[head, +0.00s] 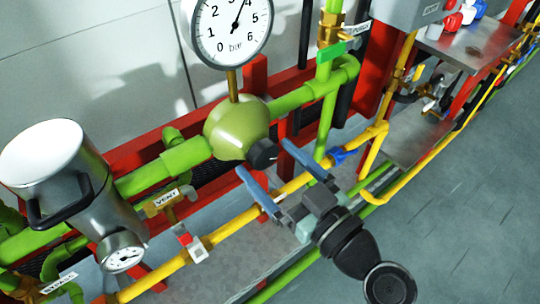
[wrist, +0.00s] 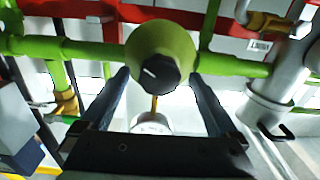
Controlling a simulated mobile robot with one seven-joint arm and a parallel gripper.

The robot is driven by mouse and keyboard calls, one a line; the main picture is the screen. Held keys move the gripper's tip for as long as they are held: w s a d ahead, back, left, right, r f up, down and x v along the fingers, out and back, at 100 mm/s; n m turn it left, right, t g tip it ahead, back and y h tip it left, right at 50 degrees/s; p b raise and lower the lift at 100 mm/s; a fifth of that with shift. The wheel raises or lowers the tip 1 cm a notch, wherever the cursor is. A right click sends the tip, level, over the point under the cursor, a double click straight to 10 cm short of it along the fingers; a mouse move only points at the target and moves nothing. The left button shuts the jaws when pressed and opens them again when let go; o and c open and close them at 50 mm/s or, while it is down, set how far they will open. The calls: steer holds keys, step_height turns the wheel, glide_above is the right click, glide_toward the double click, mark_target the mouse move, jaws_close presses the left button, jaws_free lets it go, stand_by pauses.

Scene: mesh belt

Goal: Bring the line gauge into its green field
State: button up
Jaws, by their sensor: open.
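The line gauge (head: 230,30) is a round white dial marked in bar, cut off by the top edge of the head view. Its needle points up and slightly right, between 3 and 4; I cannot make out a green field on it. Below it is a green domed valve body (head: 232,125) with a black knob (head: 263,153). The knob also shows in the wrist view (wrist: 152,73) with a white mark pointing up-left. My gripper (head: 263,157) is open, its blue fingers on either side of the knob. A gap shows on each side, and I see no contact.
Green pipes (head: 185,155) and red beams run behind the valve. A yellow pipe (head: 225,232) passes below it, near my fingers. A steel canister (head: 75,180) with a small gauge (head: 122,252) stands left. Grey floor (head: 450,200) is clear at right.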

steer(key=shift+w+a, duration=0.2)
steer(key=shift+w, duration=0.1)
steer(key=c, duration=1.4)
steer(key=shift+m, duration=0.3)
steer(key=m, duration=0.3)
steer(key=shift+p, duration=0.4)
steer(key=shift+m+p, duration=0.8)
steer(key=shift+m, duration=1.6)
